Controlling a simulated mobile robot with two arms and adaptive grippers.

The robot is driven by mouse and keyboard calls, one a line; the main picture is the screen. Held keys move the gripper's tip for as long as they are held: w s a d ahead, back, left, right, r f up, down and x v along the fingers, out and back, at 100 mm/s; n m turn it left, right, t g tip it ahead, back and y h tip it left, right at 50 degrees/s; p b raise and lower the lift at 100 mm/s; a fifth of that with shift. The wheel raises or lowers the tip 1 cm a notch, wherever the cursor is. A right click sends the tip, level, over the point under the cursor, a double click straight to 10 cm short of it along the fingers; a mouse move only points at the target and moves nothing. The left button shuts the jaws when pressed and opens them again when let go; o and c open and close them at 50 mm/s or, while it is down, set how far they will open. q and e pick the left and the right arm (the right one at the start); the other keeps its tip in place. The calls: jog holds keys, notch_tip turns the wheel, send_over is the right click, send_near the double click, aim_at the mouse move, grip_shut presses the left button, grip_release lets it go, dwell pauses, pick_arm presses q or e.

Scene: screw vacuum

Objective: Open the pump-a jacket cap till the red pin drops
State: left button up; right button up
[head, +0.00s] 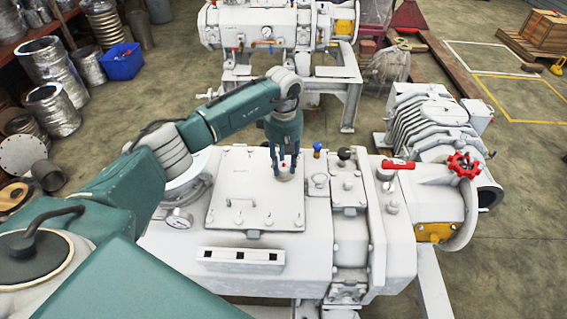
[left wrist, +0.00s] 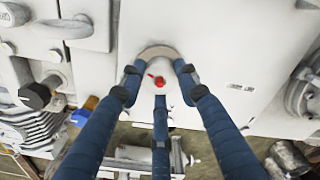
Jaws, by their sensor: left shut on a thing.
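The white pump (head: 320,255) fills the middle of the head view, with a flat bolted plate on top. A small round jacket cap (head: 285,178) sits near the right edge of that plate. In the left wrist view the cap (left wrist: 158,53) is a light disc with a raised centre. A red pin (left wrist: 158,80) shows on its middle, and the head view shows it as a tiny red spot. My left gripper (head: 284,167) points down over the cap. Its blue fingers are closed around the cap, as the left wrist view (left wrist: 160,79) shows. My right gripper is not in view.
A blue-topped knob (head: 317,148), a black knob (head: 344,154) and a red lever (head: 398,164) stand right of the cap. A red handwheel (head: 464,165) is farther right. A second white pump (head: 270,25) stands behind, across open floor.

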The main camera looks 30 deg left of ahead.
pick_arm(q)
jog(key=shift+a+n+b, duration=0.25)
jog(key=shift+n+b, duration=0.05)
jog(key=shift+n, duration=0.2)
